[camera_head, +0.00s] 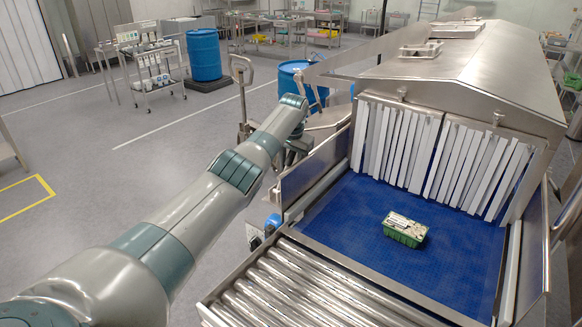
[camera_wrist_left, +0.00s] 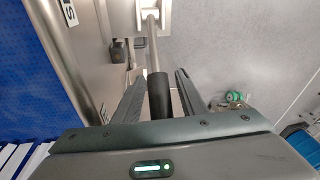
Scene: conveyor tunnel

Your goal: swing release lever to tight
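The release lever shows in the left wrist view as a metal rod (camera_wrist_left: 152,45) with a black grip (camera_wrist_left: 158,98), running down from a bracket (camera_wrist_left: 150,15) on the tunnel's side. My left gripper (camera_wrist_left: 160,80) has its two fingers apart, one on each side of the black grip, with a visible gap on both sides. In the head view my left gripper (camera_head: 296,152) is beside the conveyor's left side wall, mostly hidden by my own arm, and the lever cannot be made out there. My right gripper is not in view.
A green crate-like pack (camera_head: 405,230) sits on the blue belt (camera_head: 350,212) before the white strip curtain (camera_head: 400,150). Metal rollers (camera_head: 290,285) lie in front. A pallet jack (camera_head: 242,90) and blue drum (camera_head: 297,80) stand beyond my left arm. Open floor lies to the left.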

